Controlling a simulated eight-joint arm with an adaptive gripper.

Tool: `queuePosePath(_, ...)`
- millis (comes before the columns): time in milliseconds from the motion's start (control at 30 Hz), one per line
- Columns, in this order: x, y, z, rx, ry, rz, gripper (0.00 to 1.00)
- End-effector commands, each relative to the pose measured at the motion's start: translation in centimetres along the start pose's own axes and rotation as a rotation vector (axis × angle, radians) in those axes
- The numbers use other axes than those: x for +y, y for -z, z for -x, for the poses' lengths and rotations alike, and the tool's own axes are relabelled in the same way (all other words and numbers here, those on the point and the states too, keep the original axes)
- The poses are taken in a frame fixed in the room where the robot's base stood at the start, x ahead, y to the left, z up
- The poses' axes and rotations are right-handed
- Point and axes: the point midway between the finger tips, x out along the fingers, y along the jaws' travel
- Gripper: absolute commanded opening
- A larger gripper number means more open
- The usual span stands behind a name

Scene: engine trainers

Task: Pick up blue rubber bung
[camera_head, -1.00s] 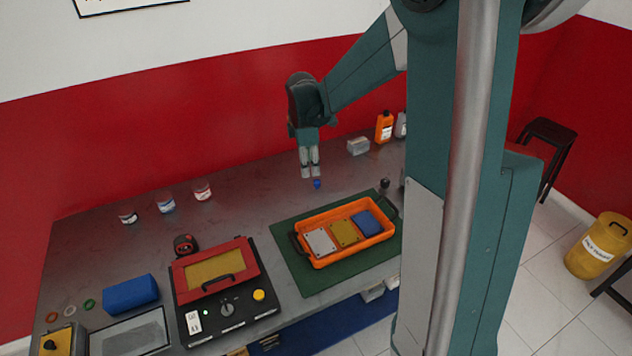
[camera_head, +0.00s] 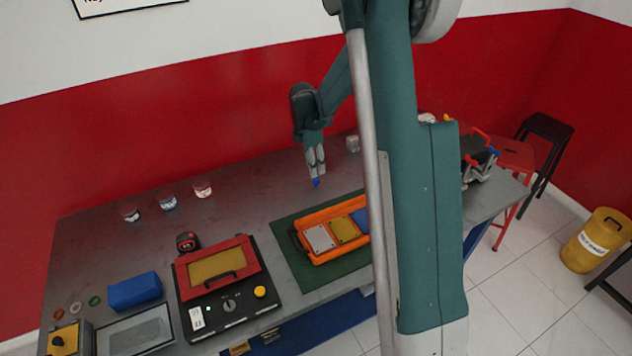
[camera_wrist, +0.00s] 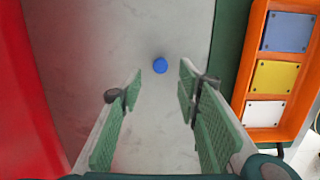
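The blue rubber bung (camera_head: 316,182) is a small round blue piece on the grey metal bench top. In the wrist view the bung (camera_wrist: 160,65) lies ahead of the fingertips, roughly midway between them. My gripper (camera_head: 317,172) points down just above the bung in the head view. The wrist view shows my gripper (camera_wrist: 160,82) open, with green-padded fingers apart and nothing between them. Whether the fingertips touch the bung cannot be told.
An orange tray (camera_head: 297,243) holding white, yellow and blue plates sits on a green mat (camera_head: 290,280) to the front right. A red-framed black box (camera_head: 222,318) stands front left. Three small jars stand at the back left. The bench around the bung is clear.

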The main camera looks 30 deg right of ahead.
Motion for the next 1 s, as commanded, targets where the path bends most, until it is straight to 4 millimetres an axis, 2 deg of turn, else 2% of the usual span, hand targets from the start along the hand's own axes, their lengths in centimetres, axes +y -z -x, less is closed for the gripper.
queuePosePath(233, 0.0, 0.0, -0.2, 0.0, -0.001, -0.001, 0.34)
queuePosePath(567, 0.0, 0.0, -2.5, 0.0, -0.001, -0.001, 0.34)
queuePosePath(1000, 0.0, 0.0, -2.9, 0.0, -0.001, -0.001, 0.34)
